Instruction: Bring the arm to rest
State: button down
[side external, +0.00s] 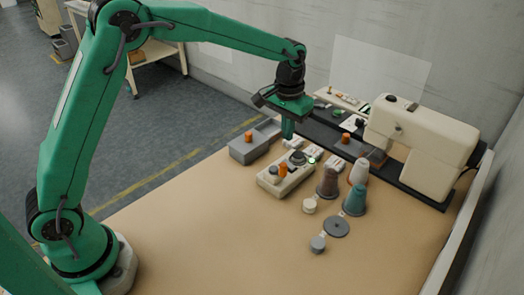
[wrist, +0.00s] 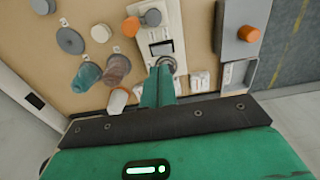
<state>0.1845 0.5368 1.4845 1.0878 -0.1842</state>
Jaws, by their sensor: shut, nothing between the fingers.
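My gripper (side external: 287,130) hangs fingers-down above the table, near the far end of a cream block. Its green fingers are together and empty, and they also show in the wrist view (wrist: 161,85). The cream block (side external: 276,186) carries an orange roll (side external: 283,170) and grey round pieces. A grey box (side external: 246,150) with another orange roll (side external: 248,135) stands left of it. In the wrist view the fingers overlap the block's (wrist: 168,22) near end, so I cannot tell their height from that view.
Brown (side external: 327,183), white (side external: 359,171) and teal (side external: 355,200) cones stand right of the block. A cream sewing machine (side external: 425,140) stands at the back right. The table's front left (side external: 200,235) is clear.

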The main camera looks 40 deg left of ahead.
jog(key=s+a+r+t, duration=0.2)
jog(key=s+a+r, duration=0.3)
jog(key=s, duration=0.6)
jog(key=s+a+r+t, duration=0.2)
jog(key=s+a+r, duration=0.1)
jog(key=s+r, duration=0.6)
jog(key=s+a+f+t, duration=0.1)
jog(key=s+f, duration=0.2)
jog(key=s, duration=0.6)
jog(key=shift+a+f, duration=0.3)
